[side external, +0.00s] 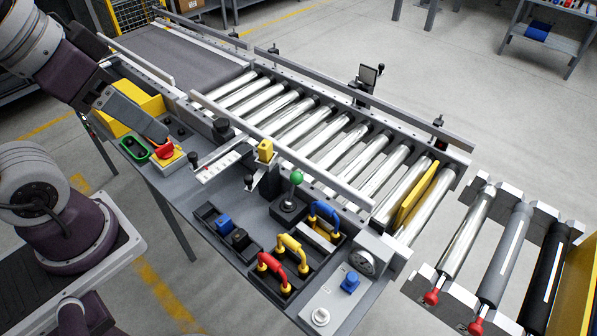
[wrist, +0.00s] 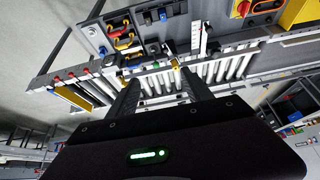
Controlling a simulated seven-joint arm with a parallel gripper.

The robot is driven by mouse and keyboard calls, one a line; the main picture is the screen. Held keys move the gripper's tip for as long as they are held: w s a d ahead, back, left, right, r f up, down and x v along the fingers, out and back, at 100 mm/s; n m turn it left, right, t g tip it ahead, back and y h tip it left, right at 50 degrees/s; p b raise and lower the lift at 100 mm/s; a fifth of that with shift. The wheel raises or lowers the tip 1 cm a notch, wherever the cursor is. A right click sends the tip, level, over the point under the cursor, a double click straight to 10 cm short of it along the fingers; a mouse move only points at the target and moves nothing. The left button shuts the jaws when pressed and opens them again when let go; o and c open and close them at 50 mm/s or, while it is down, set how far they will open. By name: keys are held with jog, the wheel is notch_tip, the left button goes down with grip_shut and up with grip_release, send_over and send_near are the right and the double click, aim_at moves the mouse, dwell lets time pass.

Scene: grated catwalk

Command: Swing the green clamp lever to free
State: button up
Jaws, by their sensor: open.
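The lever with a green ball knob (side external: 296,178) stands on a dark square base on the grey bench, just in front of the roller conveyor in the side view. Its shaft looks close to upright. My gripper (side external: 140,116) is at the upper left in the side view, above the left part of the bench and well away from the lever. In the wrist view its two fingers (wrist: 158,77) are spread apart with nothing held between them.
Blue, yellow and red handles (side external: 292,245) stand in a dark tray near the lever. A yellow post (side external: 265,151) and a white slotted bar (side external: 216,163) lie between my gripper and the lever.

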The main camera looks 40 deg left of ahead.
jog(key=w+g, duration=0.1)
jog(key=w, duration=0.6)
jog(key=m+g+y, duration=0.1)
jog(key=m+g, duration=0.2)
jog(key=g, duration=0.1)
send_over(297, 174)
jog(key=f, duration=2.3)
jog(key=shift+d+f, duration=0.25)
jog(key=shift+d, duration=0.05)
jog(key=f, duration=0.5)
jog(key=shift+a+f, duration=0.25)
jog(key=shift+f, duration=0.75)
grip_shut()
